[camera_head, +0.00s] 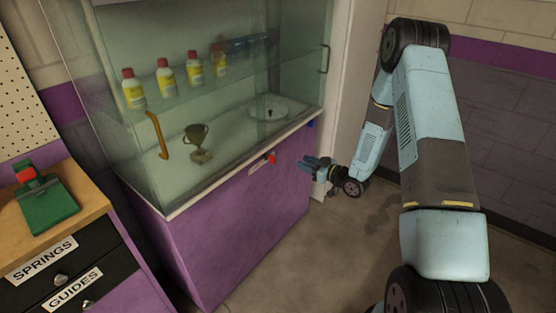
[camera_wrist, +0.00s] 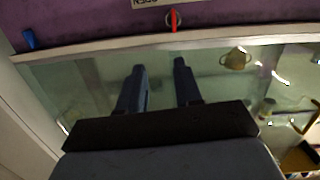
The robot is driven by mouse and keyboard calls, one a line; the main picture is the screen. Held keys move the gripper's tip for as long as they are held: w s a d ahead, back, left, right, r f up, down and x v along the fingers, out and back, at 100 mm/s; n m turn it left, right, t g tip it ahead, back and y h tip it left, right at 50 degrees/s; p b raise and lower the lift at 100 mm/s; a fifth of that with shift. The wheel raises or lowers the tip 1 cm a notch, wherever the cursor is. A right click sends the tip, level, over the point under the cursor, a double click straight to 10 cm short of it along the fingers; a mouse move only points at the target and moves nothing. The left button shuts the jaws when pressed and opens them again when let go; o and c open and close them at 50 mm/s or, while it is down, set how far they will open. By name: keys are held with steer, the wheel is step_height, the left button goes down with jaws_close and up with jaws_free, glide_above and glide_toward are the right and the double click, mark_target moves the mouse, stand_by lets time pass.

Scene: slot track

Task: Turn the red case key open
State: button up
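The red case key (camera_head: 270,158) sits on the purple front of the glass case (camera_head: 245,190), just under the pale ledge. In the wrist view the red key (camera_wrist: 174,20) stands at the top middle, beside a partly cut-off label (camera_wrist: 150,3) whose letters appear upside down. My gripper (camera_head: 308,163) is to the right of the key in the head view, apart from it. In the wrist view my gripper's two fingers (camera_wrist: 158,68) are spread with nothing between them. The key lies beyond the fingertips.
A blue key (camera_head: 311,124) is on the case front, right of the red one; it also shows in the wrist view (camera_wrist: 29,39). Bottles (camera_head: 166,77) and a trophy (camera_head: 198,142) stand behind glass. A drawer cabinet (camera_head: 75,265) is at left. Floor right of the case is clear.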

mark_target(274, 158)
steer(key=shift+y, duration=0.8)
steer(key=f+x, duration=0.1)
steer(key=x, duration=0.3)
steer(key=s+x, duration=0.1)
steer(key=x, duration=0.4)
steer(key=a+f+x, duration=0.1)
steer(key=x, duration=0.3)
steer(key=shift+s+a+f, duration=0.2)
steer(key=shift+f, duration=0.1)
jaws_close()
